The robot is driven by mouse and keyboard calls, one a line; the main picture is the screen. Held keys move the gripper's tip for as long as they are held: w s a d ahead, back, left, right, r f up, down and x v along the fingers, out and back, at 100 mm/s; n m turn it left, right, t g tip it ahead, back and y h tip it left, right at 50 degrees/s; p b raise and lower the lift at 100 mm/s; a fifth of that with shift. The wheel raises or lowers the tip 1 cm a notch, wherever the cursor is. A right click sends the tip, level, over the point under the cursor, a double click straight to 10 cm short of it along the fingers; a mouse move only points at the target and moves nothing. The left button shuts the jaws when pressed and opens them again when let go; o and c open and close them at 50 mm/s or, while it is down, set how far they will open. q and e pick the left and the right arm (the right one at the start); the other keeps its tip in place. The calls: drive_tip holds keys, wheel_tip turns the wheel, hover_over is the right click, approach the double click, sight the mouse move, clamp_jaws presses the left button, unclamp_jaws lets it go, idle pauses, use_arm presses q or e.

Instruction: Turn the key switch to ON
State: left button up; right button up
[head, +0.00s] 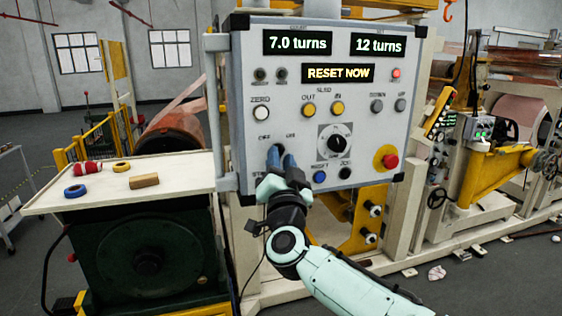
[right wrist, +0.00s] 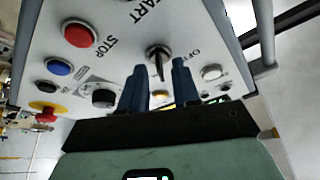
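The grey control panel (head: 225,100) fills the middle of the head view. The key switch (right wrist: 157,51) shows in the right wrist view as a round metal lock with a dark key standing out, near the OFF lettering. I cannot tell which label the key points to. My right gripper (head: 281,153) covers the switch in the head view, just below the OFF and ON labels. In the right wrist view its blue fingers (right wrist: 158,72) are apart, with the key showing in the gap. No contact with the key is clear. My left gripper is not in view.
A red emergency button (head: 390,161), a black dial (head: 337,144) and a blue button (head: 319,176) sit right of the gripper. The panel display (head: 338,73) reads RESET NOW. A bench (head: 110,198) with tape rolls and a wooden block stands left.

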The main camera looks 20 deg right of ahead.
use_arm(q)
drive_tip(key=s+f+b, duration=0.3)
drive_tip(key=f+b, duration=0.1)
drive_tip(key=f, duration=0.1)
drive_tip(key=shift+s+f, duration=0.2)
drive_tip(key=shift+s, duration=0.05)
use_arm(e)
drive_tip(key=v, duration=1.3)
